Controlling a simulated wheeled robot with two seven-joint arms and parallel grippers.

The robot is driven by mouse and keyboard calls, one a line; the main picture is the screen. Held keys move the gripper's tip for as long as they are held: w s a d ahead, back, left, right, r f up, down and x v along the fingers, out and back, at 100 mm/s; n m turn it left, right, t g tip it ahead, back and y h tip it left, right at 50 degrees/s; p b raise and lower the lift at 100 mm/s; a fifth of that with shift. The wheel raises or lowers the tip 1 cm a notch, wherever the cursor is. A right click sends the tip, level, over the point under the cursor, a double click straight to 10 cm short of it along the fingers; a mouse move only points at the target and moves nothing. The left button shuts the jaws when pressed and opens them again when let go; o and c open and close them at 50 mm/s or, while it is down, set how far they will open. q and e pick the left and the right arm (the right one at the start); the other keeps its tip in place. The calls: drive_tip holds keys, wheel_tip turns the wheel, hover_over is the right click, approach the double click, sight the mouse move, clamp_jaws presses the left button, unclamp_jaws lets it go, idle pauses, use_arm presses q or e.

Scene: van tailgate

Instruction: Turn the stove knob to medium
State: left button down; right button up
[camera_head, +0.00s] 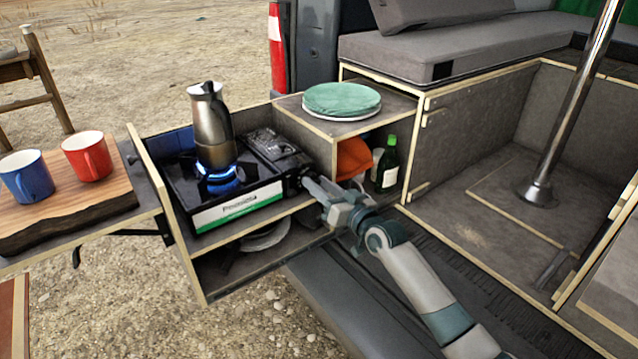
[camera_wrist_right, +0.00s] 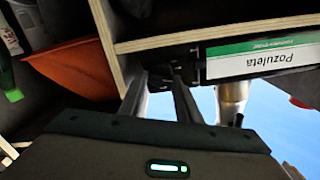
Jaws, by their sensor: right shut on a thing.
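The camping stove (camera_head: 240,185) sits in the pulled-out drawer box, with a green and white label on its front. A blue flame (camera_head: 220,178) burns under a metal moka pot (camera_head: 211,125) that stands upright on the burner. My right gripper (camera_head: 306,180) reaches the right end of the stove's front, where the knob is. In the right wrist view its two fingers (camera_wrist_right: 170,88) are closed around the dark knob (camera_wrist_right: 163,73), beside the label. The fingers mostly hide the knob, and its setting cannot be read. My left gripper is not in view.
A wooden board (camera_head: 60,208) with a blue mug (camera_head: 27,177) and a red mug (camera_head: 88,156) is at left. A cloth-topped plate stack (camera_head: 342,99) stands on the cabinet. Below it are an orange item (camera_head: 353,158) and a green bottle (camera_head: 388,165), near my right arm.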

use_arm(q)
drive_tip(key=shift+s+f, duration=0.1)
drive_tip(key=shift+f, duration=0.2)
use_arm(e)
drive_tip(key=shift+m, duration=0.5)
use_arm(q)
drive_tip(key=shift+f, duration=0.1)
use_arm(e)
drive_tip(key=shift+f, duration=0.1)
drive_tip(key=o, duration=1.1)
drive_tip(key=shift+c, duration=0.2)
drive_tip(key=shift+d, duration=0.1)
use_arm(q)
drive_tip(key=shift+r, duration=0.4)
use_arm(e)
drive_tip(key=v, duration=1.7)
drive_tip(key=shift+s, duration=0.15)
